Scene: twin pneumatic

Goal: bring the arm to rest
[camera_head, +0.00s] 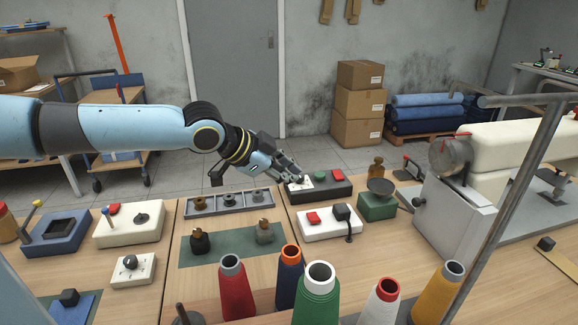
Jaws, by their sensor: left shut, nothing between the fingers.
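My left arm (130,128) comes in from the left, pale blue with dark joints, and reaches over the table. My left gripper (294,175) is shut and empty. Its fingertips are over the left end of a dark control box (330,189) with a green and a red button. I cannot tell whether the tips touch the box. My right gripper is not in view.
A white box (331,226) with a red button stands in front of the dark box. Several thread cones, such as a green one (318,300), stand along the front. A sewing machine (470,190) and a metal post (510,200) are at the right. Cardboard boxes (358,103) stand behind.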

